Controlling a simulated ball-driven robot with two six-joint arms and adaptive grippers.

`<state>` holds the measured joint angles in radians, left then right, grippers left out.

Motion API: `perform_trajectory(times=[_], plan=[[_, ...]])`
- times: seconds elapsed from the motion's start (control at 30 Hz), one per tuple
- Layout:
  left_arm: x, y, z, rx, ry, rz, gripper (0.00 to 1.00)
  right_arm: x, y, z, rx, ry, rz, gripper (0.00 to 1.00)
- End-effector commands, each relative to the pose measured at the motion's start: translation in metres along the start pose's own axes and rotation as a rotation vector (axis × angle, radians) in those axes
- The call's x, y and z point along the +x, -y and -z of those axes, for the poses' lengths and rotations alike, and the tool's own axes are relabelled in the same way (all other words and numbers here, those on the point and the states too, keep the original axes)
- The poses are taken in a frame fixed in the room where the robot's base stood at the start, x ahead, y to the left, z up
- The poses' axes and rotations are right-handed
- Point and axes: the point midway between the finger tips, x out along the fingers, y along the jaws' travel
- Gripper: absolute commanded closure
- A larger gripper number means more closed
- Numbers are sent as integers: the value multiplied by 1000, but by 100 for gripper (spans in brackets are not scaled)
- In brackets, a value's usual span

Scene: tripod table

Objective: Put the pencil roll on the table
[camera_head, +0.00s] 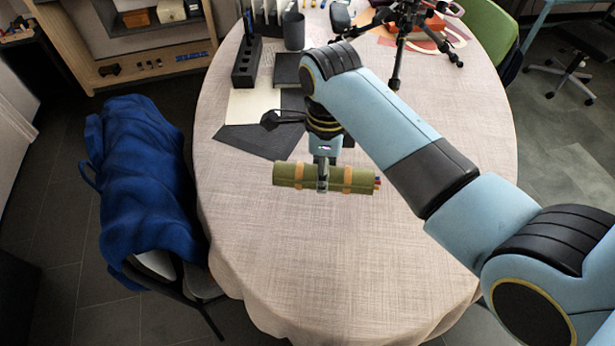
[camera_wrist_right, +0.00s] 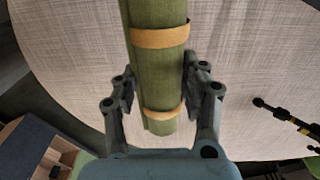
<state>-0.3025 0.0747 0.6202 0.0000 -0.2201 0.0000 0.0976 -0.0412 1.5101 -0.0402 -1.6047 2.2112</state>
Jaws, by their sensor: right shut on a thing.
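The pencil roll (camera_head: 298,173) is a green rolled cloth case with two tan straps and coloured pencil tips at its right end. My right gripper (camera_head: 322,186) is shut around its middle, between the straps, in the head view. In the right wrist view the roll (camera_wrist_right: 160,75) runs between the two fingers of the right gripper (camera_wrist_right: 160,88). The roll lies level over the table (camera_head: 330,250), which has a beige woven cloth. I cannot tell whether the roll touches the cloth. My left gripper is not in view.
A tripod (camera_head: 402,40) stands at the back right of the table. A black block holder (camera_head: 246,62), a dark cup (camera_head: 293,31) and dark and cream sheets (camera_head: 252,105) are at the back left. A chair with a blue garment (camera_head: 140,180) stands left. The front tabletop is clear.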

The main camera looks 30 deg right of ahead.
Motion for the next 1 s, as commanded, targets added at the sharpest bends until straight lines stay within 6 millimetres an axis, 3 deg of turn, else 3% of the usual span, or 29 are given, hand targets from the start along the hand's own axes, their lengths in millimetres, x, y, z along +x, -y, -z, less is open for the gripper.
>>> perform_trajectory(times=[0.1,0.23,0.53,0.9,0.93,1.0], plan=[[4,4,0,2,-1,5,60,14,7,-21,-1,-1,-1,94],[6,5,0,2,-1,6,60,21,10,-32,-1,0,0,94],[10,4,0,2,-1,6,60,58,10,-33,0,-2,-1,94],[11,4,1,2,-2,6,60,63,10,-33,0,0,1,94],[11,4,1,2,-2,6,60,64,10,-33,0,-1,1,55],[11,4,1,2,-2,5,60,63,10,-33,0,-1,1,46]])
